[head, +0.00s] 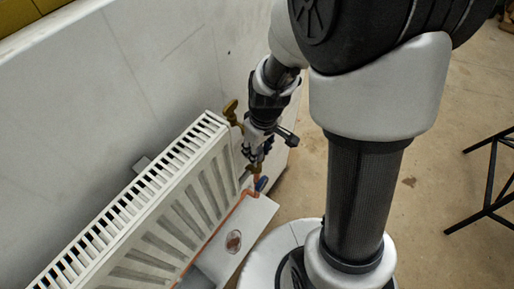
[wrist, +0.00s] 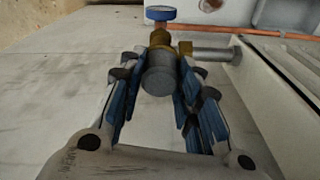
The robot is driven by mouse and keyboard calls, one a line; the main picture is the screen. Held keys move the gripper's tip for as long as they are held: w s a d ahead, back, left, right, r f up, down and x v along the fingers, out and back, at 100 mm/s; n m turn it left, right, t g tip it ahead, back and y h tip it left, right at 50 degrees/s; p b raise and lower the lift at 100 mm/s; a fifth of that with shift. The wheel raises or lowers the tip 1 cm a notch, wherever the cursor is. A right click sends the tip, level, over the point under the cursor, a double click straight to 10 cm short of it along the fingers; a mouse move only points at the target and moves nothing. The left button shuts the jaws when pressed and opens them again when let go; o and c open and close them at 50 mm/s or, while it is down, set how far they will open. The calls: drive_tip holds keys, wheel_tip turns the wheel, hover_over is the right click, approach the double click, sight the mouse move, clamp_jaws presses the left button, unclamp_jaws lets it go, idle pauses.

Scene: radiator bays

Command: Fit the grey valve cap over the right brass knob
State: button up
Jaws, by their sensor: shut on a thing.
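The grey valve cap (wrist: 160,76) is a short cylinder between the blue-padded fingers of my gripper (wrist: 159,62) in the wrist view. The fingers are shut on its sides. A brass knob (wrist: 160,40) shows directly beyond the cap, in line with it. The cap's far end meets or overlaps the brass in the picture; I cannot tell whether it is seated over it. In the head view my gripper (head: 256,156) points down just above brass (head: 255,169) at the radiator's near right end. The cap is not clear there.
A blue handwheel (wrist: 160,13) is beyond the brass, and a grey pipe (wrist: 213,53) runs right from it. The white radiator (head: 150,195) stands left of my gripper. Another brass fitting (head: 231,112) is behind. A copper pipe (head: 215,233) runs low. A black frame (head: 490,175) stands right.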

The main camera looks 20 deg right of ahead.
idle(0.3)
drive_tip(key=o, duration=0.8)
drive_tip(key=shift+o, duration=0.2)
drive_tip(key=o, duration=0.5)
drive_tip(key=shift+r+p, duration=2)
drive_tip(key=shift+r, duration=0.4)
